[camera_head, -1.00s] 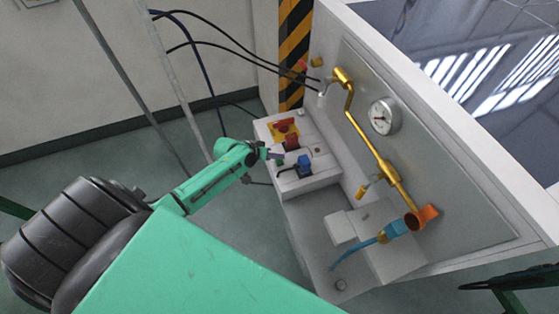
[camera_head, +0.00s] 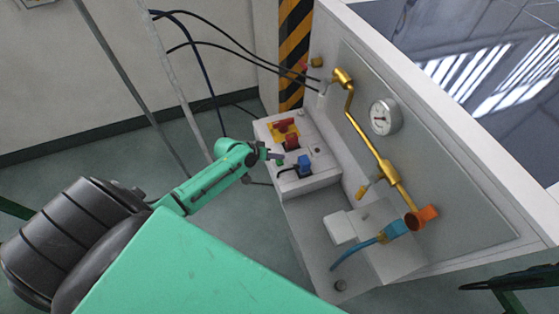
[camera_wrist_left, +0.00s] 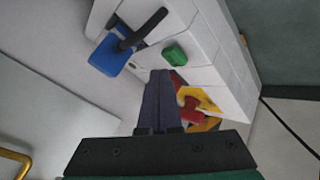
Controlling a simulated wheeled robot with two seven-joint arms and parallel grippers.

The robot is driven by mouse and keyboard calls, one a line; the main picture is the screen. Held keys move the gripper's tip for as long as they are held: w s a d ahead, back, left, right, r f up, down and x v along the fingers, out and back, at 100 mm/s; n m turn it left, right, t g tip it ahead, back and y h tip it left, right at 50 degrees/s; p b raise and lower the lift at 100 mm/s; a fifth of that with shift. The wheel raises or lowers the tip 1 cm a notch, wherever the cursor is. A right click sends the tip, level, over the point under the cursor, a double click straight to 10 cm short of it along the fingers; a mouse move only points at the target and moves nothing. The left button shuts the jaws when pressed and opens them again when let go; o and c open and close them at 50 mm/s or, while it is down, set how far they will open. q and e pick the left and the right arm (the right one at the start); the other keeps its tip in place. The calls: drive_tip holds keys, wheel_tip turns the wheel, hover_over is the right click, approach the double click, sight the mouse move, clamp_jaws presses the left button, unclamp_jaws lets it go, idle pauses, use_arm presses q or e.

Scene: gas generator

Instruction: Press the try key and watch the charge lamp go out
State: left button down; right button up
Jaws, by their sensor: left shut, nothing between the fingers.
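The control box (camera_head: 317,181) has a red switch on a yellow plate, a second red part, a small green button (camera_head: 280,162) and a blue part (camera_head: 304,164). In the left wrist view the green button (camera_wrist_left: 174,54) and the blue part with a black lever (camera_wrist_left: 108,56) show clearly. My left gripper (camera_head: 277,156) is shut and empty, close over the box near the green button. In the left wrist view its fingertips (camera_wrist_left: 160,73) lie just below the green button in the picture; I cannot tell whether they touch the box. I cannot make out which part is the try key or the charge lamp.
A grey panel carries a gold pipe (camera_head: 371,143), a round gauge (camera_head: 385,117) and an orange-ended fitting (camera_head: 428,215). Black cables (camera_head: 222,47) hang behind. Open floor lies left of the box.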

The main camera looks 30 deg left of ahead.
sight(277, 163)
use_arm(q)
drive_tip(key=shift+f, duration=0.1)
idle(0.3)
drive_tip(key=shift+f, duration=0.3)
drive_tip(key=shift+f+b, duration=0.5)
drive_tip(key=shift+b, duration=0.1)
idle(0.4)
idle(0.4)
drive_tip(key=shift+r+p, duration=0.9)
drive_tip(key=shift+p, duration=0.1)
wheel_tip(277, 163, up, 5)
drive_tip(key=p, duration=0.5)
drive_tip(key=shift+r, duration=0.15)
